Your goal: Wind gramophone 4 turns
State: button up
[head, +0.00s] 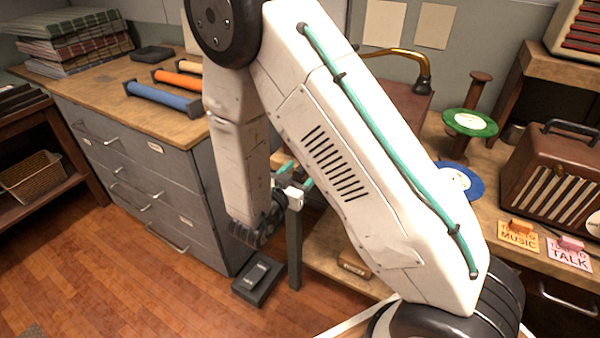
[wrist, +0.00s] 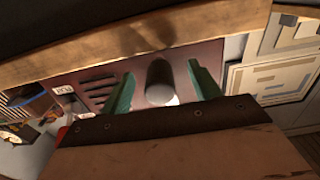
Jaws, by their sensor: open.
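A brown wooden box with a curved brass arm (head: 400,54) stands on the bench behind my arm in the head view. It looks like the gramophone, and my arm covers most of it. My gripper (head: 296,176) is low beside the bench in the head view, partly covered by my arm. In the wrist view its two teal fingers (wrist: 162,92) are spread apart. A grey rounded cylinder (wrist: 160,82) shows between them, with gaps on both sides. I cannot tell whether it is the crank's knob or how deep it sits between the fingers.
A green record (head: 470,122) and a blue record (head: 462,182) are on the right bench with a brown radio (head: 556,180). A grey drawer cabinet (head: 150,185) stands left. A dark box (head: 258,278) lies low near the gripper. Open wooden floor (head: 130,285) is at front left.

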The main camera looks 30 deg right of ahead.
jog(key=v, duration=0.8)
jog(key=shift+s+a, duration=0.2)
jog(key=shift+a, duration=0.05)
dwell(0.5)
